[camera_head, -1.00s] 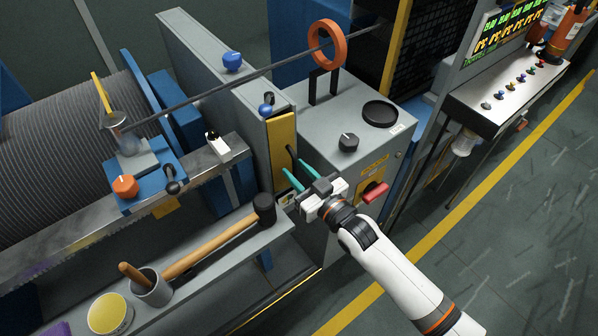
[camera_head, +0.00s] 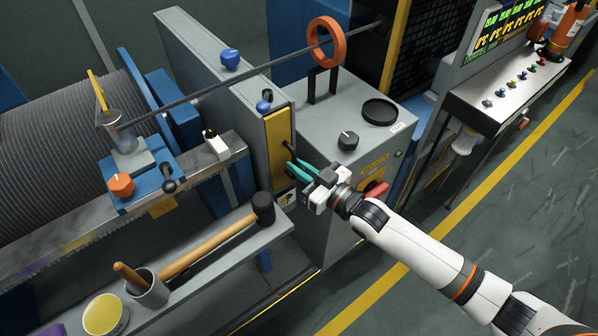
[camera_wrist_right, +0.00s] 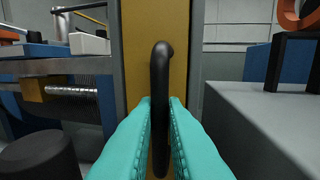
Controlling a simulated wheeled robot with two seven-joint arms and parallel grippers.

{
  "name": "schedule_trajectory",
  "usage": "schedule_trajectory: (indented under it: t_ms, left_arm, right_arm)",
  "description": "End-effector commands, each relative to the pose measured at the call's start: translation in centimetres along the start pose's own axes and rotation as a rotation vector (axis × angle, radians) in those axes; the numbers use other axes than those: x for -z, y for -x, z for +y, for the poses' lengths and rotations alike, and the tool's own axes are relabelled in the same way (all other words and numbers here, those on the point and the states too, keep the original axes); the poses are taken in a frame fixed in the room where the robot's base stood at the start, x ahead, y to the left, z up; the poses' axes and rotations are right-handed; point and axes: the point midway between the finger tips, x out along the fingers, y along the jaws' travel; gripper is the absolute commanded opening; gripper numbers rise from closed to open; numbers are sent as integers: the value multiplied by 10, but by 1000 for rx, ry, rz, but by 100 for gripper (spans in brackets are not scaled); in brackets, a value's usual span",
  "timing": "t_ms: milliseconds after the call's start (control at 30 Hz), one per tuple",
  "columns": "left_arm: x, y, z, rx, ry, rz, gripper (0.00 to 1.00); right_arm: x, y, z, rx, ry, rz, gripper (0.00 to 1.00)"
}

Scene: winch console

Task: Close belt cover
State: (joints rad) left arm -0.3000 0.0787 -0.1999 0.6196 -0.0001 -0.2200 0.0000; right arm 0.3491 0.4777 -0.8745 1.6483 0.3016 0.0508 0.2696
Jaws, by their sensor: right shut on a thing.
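The belt cover appears to be the narrow yellow panel (camera_head: 279,142) on the end of the grey housing; it also fills the middle of the right wrist view (camera_wrist_right: 140,50). I cannot tell how far open it stands. A black bar handle (camera_wrist_right: 161,75) stands upright on its face. My right gripper (camera_head: 292,168) has teal fingers and comes from the lower right. In the wrist view its fingers are shut on the handle, one on each side. The handle's lower part lies between the fingers. My left gripper is not in view.
A grey cabinet (camera_head: 330,110) with a black knob (camera_head: 348,140), an orange ring (camera_head: 326,42) and a red handle (camera_head: 376,190) stands right of the panel. A mallet (camera_head: 262,208) lies on the shelf to the left. The floor at right is clear.

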Motion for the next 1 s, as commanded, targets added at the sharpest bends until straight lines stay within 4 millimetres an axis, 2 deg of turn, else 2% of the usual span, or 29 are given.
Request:
schedule_trajectory:
  t_ms: [167,200,300,667,767,1000]
  left_arm:
    - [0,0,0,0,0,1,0]
    - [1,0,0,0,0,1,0]
    - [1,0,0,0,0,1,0]
    - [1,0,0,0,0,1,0]
    - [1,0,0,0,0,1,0]
    - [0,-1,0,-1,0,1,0]
  right_arm:
    - [-1,-1,1,-8,-2,-4,0]
    - [-2,-1,1,-8,-2,-4,16]
    - [-1,-1,1,-8,-2,-3,32]
    - [0,4,0,-6,-1,-1,32]
    - [1,17,0,-6,-2,1,32]
    - [1,68,0,-6,-1,3,32]
